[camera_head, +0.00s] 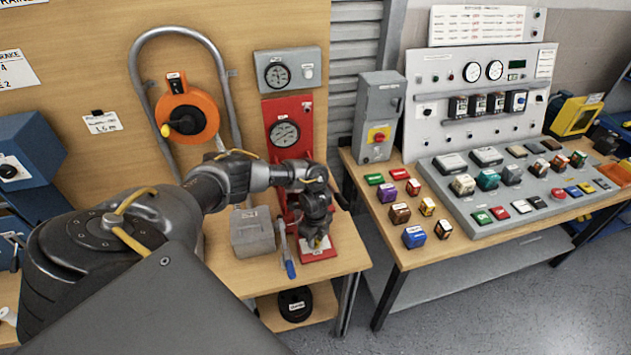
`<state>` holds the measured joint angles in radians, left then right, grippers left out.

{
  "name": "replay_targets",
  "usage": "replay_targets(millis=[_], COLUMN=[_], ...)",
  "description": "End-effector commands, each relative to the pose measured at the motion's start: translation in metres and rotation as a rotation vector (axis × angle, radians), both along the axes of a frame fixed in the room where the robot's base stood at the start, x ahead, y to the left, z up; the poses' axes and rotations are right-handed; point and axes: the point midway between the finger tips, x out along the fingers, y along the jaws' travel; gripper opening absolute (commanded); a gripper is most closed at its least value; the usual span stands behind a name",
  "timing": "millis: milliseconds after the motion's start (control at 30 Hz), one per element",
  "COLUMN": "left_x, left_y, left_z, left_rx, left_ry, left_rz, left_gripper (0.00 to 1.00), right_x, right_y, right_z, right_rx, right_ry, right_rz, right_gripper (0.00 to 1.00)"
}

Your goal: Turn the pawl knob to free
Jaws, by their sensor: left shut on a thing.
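My left arm reaches across from the left, and its gripper (317,238) points down at the base of a red stand on the wooden bench. The left gripper is shut on a small part there, mostly hidden by the fingers; a bit of yellow shows at the fingertips. It appears to be the pawl knob, but its pointer and setting cannot be read. The red stand (287,109) rises behind the gripper and carries a round dial (284,134). A white label (314,253) lies on its base. My right gripper is not in view.
A grey box (252,234) and a blue-handled tool (289,264) sit left of the red base. An orange reel (187,117) hangs on the wooden panel. To the right, a separate table holds a grey control panel (460,92) and several coloured blocks.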

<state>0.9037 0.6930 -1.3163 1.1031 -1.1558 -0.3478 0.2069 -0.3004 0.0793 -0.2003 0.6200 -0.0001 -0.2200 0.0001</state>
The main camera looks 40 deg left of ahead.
Motion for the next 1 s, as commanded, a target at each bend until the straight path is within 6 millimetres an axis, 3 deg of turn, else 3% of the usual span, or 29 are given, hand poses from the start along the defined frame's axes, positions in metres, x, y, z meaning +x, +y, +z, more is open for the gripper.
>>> replay_targets(millis=[400,1000], left_x=[0.0013,0.0014], left_y=[0.0020,0.0027], left_z=[0.0015,0.0012], left_rx=[0.003,0.005], left_ry=[-0.003,-0.004], left_rz=[0.219,0.261], left_gripper=[0.07,0.07], right_x=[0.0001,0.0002], right_y=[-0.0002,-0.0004], right_z=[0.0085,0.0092], right_rx=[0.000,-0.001], right_ry=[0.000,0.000], right_rz=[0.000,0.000], right_gripper=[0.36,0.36])
